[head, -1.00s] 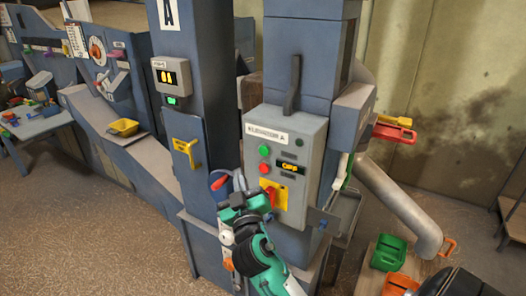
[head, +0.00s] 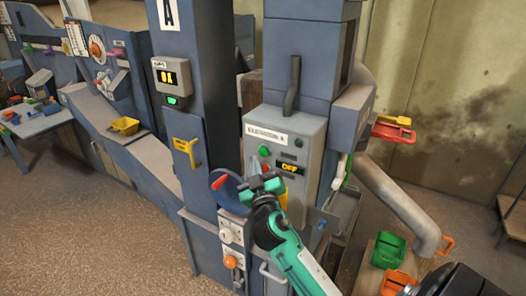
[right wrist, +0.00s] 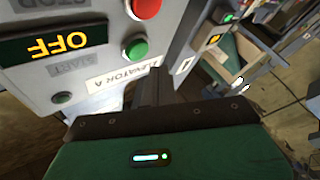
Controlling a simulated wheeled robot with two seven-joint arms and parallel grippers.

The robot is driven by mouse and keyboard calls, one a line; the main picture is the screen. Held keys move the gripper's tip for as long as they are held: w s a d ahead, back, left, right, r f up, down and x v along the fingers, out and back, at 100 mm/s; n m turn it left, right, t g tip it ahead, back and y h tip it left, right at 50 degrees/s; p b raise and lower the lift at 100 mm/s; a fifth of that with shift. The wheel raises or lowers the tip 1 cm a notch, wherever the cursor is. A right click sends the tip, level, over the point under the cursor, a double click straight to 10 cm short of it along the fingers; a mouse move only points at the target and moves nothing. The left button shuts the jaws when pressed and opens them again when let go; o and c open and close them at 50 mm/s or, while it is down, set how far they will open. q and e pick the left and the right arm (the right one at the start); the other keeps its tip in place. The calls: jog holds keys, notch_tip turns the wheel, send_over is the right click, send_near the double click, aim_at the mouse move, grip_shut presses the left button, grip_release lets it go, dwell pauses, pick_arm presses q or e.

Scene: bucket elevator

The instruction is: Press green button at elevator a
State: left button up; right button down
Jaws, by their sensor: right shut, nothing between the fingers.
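The grey control box (head: 312,150) carries a label reading ELEVATOR A (head: 267,133). Its round green button (head: 264,151) is below the label, and in the right wrist view the green button (right wrist: 135,49) shows beside the red button (right wrist: 146,8). An OFF display (head: 291,168) is lit; it appears upside down in the right wrist view (right wrist: 56,43). My right gripper (head: 262,177) is shut and empty, in front of the box just below the green button. Its dark fingers (right wrist: 152,92) appear close to the button; contact cannot be told. My left gripper is out of view.
A blue post (head: 186,60) with a small display box (head: 171,78) and yellow handle (head: 186,152) stands left of the box. A slanted grey pipe (head: 398,205) and green bin (head: 388,249) are at right. Open floor lies at front left.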

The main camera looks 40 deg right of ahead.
aim_at(259, 149)
jog(key=shift+w+d, duration=0.3)
jog(key=shift+d, duration=0.3)
jog(key=shift+d, duration=0.15)
dwell(1.6)
jog(key=shift+w+d, duration=0.15)
jog(key=shift+d, duration=0.1)
jog(key=shift+w+d, duration=0.15)
jog(key=shift+d, duration=0.3)
dwell(0.7)
jog(key=shift+a, duration=0.1)
dwell(0.3)
jog(key=shift+s+a+b, duration=0.35)
jog(key=shift+a+b, duration=0.05)
jog(key=shift+a, duration=0.3)
jog(key=shift+a, duration=0.1)
jog(key=shift+s+a+b, duration=0.15)
jog(key=shift+s+a, duration=0.15)
jog(key=shift+a, duration=0.45)
jog(key=shift+s+a+b, duration=0.15)
jog(key=shift+s+a, duration=0.2)
jog(key=shift+a, duration=0.4)
jog(key=shift+s+a+b, duration=0.15)
jog(key=shift+s+a, duration=0.15)
jog(key=shift+a, duration=0.45)
